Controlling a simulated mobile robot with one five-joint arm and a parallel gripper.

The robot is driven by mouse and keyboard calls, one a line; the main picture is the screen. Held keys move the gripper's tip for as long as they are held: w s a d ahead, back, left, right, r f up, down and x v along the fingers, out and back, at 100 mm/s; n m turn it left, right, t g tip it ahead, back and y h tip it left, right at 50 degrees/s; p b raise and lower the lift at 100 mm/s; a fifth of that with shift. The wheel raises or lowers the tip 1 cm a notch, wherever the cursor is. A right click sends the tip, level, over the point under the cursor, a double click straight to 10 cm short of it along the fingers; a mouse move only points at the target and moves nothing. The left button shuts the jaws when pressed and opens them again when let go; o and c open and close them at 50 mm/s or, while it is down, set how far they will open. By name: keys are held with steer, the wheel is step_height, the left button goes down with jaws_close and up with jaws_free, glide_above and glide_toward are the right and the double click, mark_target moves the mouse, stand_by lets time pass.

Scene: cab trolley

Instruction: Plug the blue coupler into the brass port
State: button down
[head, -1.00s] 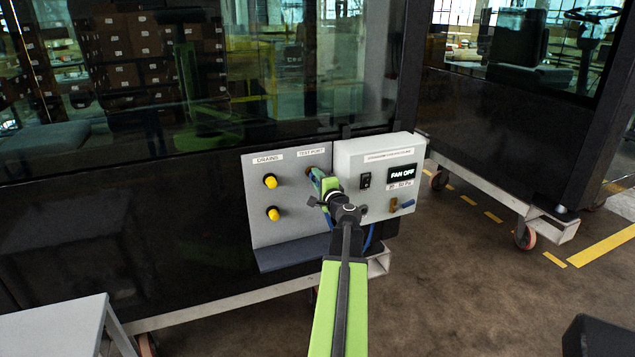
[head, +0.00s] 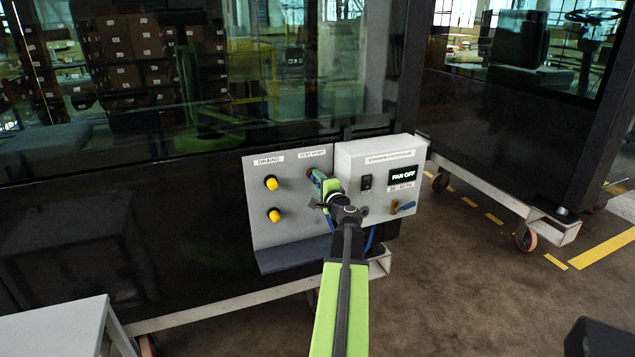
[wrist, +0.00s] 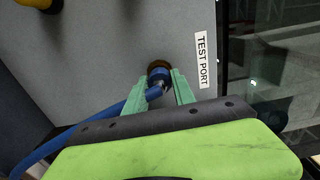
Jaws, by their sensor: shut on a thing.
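The blue coupler (wrist: 156,84) sits between the two green fingertips of my gripper (wrist: 158,90) in the wrist view, with its blue hose trailing to the lower left. The brass port (wrist: 158,65) shows as a brownish ring directly beyond the coupler, on the grey panel beside the TEST PORT label (wrist: 202,60). The coupler's front is at the port; I cannot tell whether it is seated. In the head view my gripper (head: 317,178) reaches the panel below the label, shut on the coupler. The arm hides most of the coupler and port there.
Two yellow caps (head: 271,183) (head: 274,215) are on the panel (head: 290,237) to the left. A grey control box (head: 375,155) reading FAN OFF is close on the right. A shelf (head: 290,256) juts out below. A grey table (head: 60,325) stands at lower left.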

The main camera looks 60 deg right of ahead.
steer(key=shift+w+d, duration=0.3)
steer(key=shift+w, duration=0.1)
stand_by(0.8)
steer(key=c, duration=1)
jaws_free()
steer(key=shift+o, duration=0.2)
